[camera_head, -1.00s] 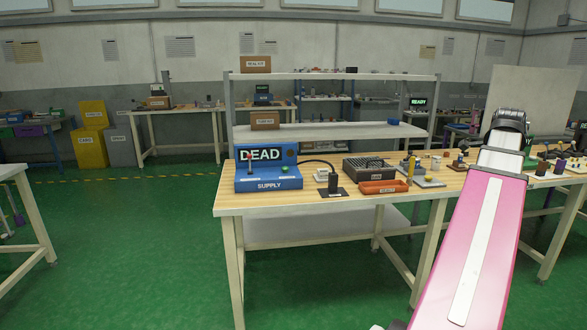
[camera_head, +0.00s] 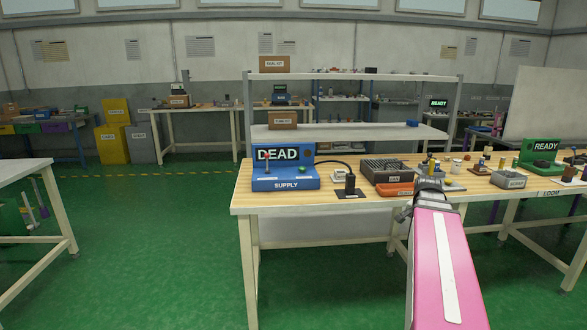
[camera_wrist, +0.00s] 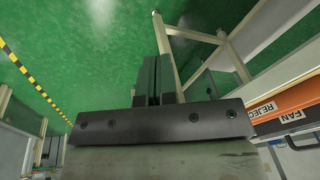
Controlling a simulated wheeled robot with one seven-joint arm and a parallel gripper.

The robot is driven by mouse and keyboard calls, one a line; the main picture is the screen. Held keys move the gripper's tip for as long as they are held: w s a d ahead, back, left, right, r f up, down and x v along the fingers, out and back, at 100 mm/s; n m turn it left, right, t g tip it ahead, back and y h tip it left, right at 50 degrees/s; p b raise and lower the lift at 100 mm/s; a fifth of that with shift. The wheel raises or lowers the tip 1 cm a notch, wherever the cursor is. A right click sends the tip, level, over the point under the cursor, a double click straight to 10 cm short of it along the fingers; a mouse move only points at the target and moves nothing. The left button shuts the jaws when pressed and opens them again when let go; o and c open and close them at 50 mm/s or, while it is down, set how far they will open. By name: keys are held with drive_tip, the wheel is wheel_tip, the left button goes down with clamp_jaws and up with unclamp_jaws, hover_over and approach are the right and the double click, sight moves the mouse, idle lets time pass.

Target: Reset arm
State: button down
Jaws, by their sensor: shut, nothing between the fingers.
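My arm reaches up from the lower right of the head view, with its pink link in front of the workbench (camera_head: 325,200). My gripper (camera_wrist: 156,68) shows in the wrist view as two dark fingers side by side, shut with nothing between them. They point over the green floor beside a pale bench leg. In the head view the dark wrist overlaps the bench's front edge, and the fingers are too small to make out clearly.
The blue supply box (camera_head: 285,172) reading DEAD stands at the bench's left end. The orange reject tray (camera_head: 390,190) is partly behind my wrist and close by in the wrist view (camera_wrist: 290,105). A green READY device (camera_head: 541,153) stands right. Open floor (camera_head: 150,240) lies left.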

drive_tip(key=s+a+f+n, duration=0.2)
drive_tip(key=a+f+n, duration=0.1)
drive_tip(key=a+f, duration=0.3)
drive_tip(key=s+a+f+n+g, duration=0.1)
drive_tip(key=s+a+f+n, duration=0.2)
drive_tip(key=a+f, duration=0.4)
drive_tip(key=s+a+f+n+g, duration=0.1)
drive_tip(key=a+f+n, duration=0.4)
drive_tip(key=a, duration=0.6)
wheel_tip(320, 180, down, 2)
drive_tip(key=shift+s+a+f+y, duration=0.2)
drive_tip(key=shift+s+a+y, duration=0.15)
drive_tip(key=shift+s, duration=0.35)
